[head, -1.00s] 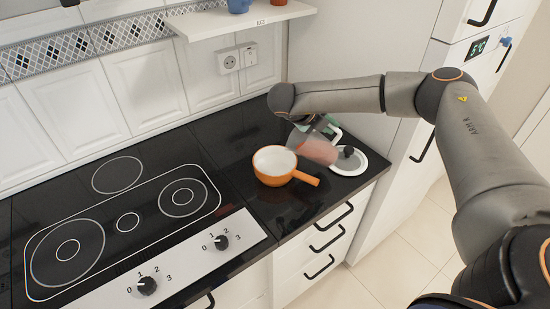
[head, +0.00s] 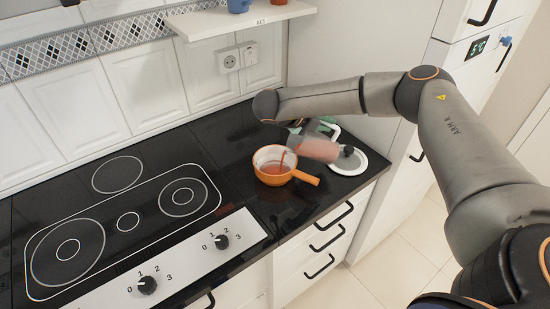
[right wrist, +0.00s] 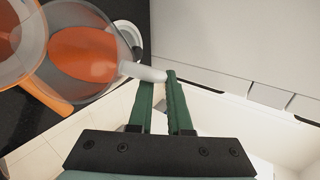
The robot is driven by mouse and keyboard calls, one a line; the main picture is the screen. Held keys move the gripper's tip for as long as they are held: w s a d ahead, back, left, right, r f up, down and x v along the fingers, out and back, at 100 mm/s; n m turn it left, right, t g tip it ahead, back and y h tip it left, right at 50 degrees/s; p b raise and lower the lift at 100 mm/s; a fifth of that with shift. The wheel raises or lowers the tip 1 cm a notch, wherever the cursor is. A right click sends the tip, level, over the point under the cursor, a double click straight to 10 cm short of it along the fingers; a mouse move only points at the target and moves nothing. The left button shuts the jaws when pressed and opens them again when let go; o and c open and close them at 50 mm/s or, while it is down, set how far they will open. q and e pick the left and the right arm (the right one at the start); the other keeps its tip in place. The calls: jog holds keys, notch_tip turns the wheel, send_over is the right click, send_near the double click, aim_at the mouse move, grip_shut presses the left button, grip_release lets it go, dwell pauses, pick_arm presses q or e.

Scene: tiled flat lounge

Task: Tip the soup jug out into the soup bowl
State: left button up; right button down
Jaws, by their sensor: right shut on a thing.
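The soup jug (head: 319,150) is clear and holds orange-red soup. My right gripper (head: 326,129) is shut on its pale handle, and the green fingers on the handle show in the right wrist view (right wrist: 158,78). The jug is tilted far over to the left, its mouth above the orange soup bowl (head: 287,180). A red stream falls from the mouth into the bowl, and reddish soup shows inside. The bowl is a pan with a side handle. In the right wrist view the jug (right wrist: 90,50) partly covers the bowl (right wrist: 50,100). My left gripper is out of view.
A white round lid or plate with a black knob (head: 359,169) lies on the black counter just right of the jug. A hob (head: 128,222) with knobs is to the left. The counter's front edge and drawers (head: 325,240) are close by.

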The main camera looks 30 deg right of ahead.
aim_at(315, 134)
jog(key=shift+w+a+r+n+g+h, duration=0.2)
jog(key=shift+w+a+r+h, duration=0.1)
jog(key=shift+a+r+h, duration=0.35)
jog(key=shift+w+a+r+n+g+h, duration=0.1)
jog(key=shift+w+a+r+n+h, duration=0.15)
jog(key=shift+a+r+h, duration=0.35)
dwell(2.6)
